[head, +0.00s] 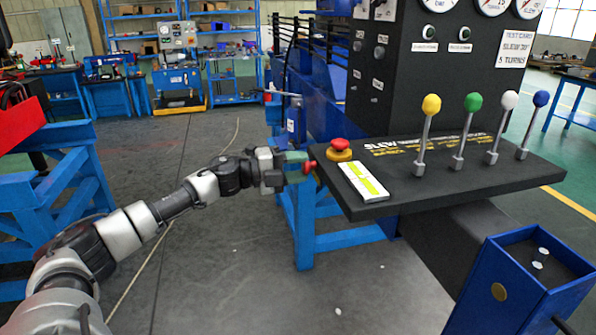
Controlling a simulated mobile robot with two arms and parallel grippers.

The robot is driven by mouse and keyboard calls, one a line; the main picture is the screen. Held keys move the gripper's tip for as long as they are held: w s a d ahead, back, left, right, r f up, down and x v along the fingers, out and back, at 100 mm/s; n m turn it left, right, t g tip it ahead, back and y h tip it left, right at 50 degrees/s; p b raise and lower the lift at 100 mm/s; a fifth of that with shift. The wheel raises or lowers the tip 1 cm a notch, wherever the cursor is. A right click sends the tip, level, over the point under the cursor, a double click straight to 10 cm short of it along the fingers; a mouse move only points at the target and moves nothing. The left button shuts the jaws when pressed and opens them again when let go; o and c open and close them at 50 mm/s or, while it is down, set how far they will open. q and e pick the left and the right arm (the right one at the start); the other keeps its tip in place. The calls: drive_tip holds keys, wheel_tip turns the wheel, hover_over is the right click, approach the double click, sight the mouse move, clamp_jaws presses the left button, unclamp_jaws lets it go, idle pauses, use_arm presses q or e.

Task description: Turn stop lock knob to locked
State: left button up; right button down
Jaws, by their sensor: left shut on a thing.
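My left gripper (294,161) comes in from the left and reaches the left edge of the dark control panel (460,172). It is shut on a small red knob (309,167) at that edge, which seems to be the stop lock knob. The fingers hide part of the knob, and I cannot read its turned position. A red mushroom button (340,145) on a yellow base stands on the panel top, just right of the gripper and apart from it. My right gripper is not in view.
Levers with yellow (431,104), green (473,102), white and blue knobs stand upright on the panel. A white card with yellow-green strips (362,181) lies near the button. A blue open box (540,270) stands at lower right. The floor (270,270) below the arm is mostly clear.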

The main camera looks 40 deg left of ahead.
use_arm(q)
drive_tip(key=shift+m, duration=0.3)
drive_tip(key=o, duration=0.9)
drive_tip(key=shift+s+f, duration=0.1)
drive_tip(key=shift+s+a+b, duration=0.2)
drive_tip(key=shift+a+b, duration=0.1)
drive_tip(key=shift+b, duration=0.05)
drive_tip(key=shift+b+v, duration=2.85)
drive_tip(key=shift+v, duration=2.1)
